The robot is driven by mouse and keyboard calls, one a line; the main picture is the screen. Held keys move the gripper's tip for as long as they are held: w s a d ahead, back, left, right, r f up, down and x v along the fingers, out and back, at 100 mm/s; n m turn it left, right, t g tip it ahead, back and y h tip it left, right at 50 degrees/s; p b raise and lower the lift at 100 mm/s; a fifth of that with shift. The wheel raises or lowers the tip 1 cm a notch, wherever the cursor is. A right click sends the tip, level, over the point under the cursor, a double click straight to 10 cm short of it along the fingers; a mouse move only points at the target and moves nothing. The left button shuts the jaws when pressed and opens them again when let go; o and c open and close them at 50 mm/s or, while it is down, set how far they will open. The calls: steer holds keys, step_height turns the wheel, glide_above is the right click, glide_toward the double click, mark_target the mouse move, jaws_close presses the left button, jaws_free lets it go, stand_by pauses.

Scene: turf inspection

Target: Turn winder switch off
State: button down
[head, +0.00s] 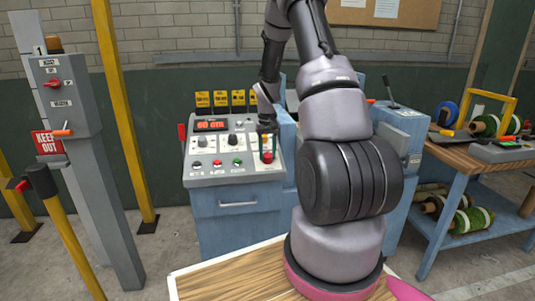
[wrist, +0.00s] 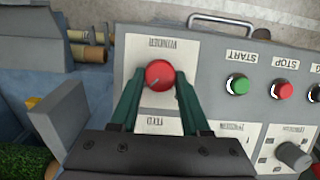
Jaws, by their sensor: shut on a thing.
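The winder switch, a round red knob (wrist: 159,74), sits on a pale label plate (wrist: 135,58) of the control panel in the wrist view.
Green (wrist: 238,85) and red (wrist: 282,89) buttons and a grey knob (wrist: 293,155) lie to the right on the panel in the wrist view. The blue console (head: 240,222) carries a red display (head: 211,125). A grey post (head: 95,170) stands left, a workbench (head: 470,160) right.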

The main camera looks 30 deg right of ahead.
steer(key=shift+n, duration=0.3)
steer(key=n, duration=0.2)
steer(key=n+h, duration=0.1)
steer(key=shift+a+n+h, duration=0.2)
steer(key=shift+n+h, duration=0.1)
steer(key=shift+n, duration=0.1)
steer(key=n, duration=0.2)
steer(key=n+h, duration=0.1)
steer(key=n, duration=0.1)
steer(key=shift+a+h, duration=0.15)
steer(key=shift+h, duration=0.15)
steer(key=n, duration=0.2)
steer(key=n+t+h, duration=0.1)
steer(key=n, duration=0.1)
steer(key=shift+s+a+f+n, duration=0.1)
steer(key=shift+a+n, duration=0.05)
steer(key=shift+n, duration=0.15)
steer(key=shift+s+n+t+h, duration=0.1)
steer(key=shift+n+t+h, duration=0.5)
steer(key=shift+n, duration=1.3)
steer(key=shift+c, duration=1.9)
jaws_free()
